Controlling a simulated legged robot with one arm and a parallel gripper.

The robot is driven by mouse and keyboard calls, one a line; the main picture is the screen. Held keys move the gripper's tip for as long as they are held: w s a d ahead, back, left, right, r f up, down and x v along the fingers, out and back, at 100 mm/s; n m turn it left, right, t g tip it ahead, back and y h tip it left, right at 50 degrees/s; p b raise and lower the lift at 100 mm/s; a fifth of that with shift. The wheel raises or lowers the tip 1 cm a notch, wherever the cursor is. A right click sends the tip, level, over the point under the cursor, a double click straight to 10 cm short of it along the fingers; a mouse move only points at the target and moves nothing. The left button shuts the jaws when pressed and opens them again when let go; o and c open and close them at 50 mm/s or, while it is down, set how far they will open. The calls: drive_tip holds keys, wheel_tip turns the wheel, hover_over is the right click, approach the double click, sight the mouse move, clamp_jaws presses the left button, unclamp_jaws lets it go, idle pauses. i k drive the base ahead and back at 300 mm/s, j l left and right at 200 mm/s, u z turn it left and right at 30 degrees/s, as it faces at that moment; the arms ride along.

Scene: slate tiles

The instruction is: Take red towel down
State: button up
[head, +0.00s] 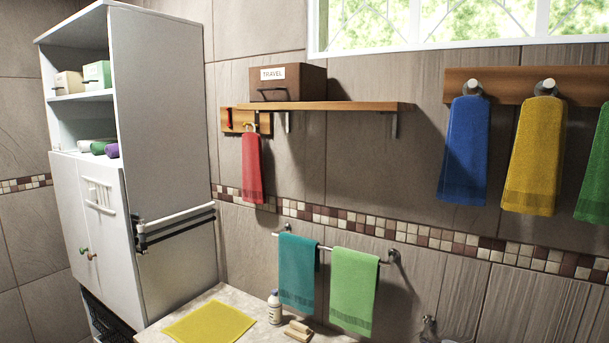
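The red towel (252,168) hangs below the left end of a wooden wall shelf (345,106). Its top meets a small hook (252,127) on a wooden board (238,121) under that shelf end. The towel hangs straight down, clear of the counter below. My gripper is not in view.
A brown box marked TRAVEL (288,82) sits on the shelf. Teal (297,272) and light green (354,291) towels hang on a rail below. A white cabinet (165,130) stands at left. The counter holds a yellow cloth (211,322) and a bottle (274,308).

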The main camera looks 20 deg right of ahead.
sight(253, 185)
drive_tip(key=i+j+z, duration=0.1)
drive_tip(key=z, duration=0.3)
drive_tip(key=i+j+z, duration=0.1)
drive_tip(key=z, duration=0.3)
drive_tip(key=j+z, duration=0.15)
drive_tip(key=z, duration=0.3)
drive_tip(key=i+j+z, duration=0.1)
drive_tip(key=z, duration=0.3)
drive_tip(key=k+j, duration=0.05)
drive_tip(key=j, duration=0.05)
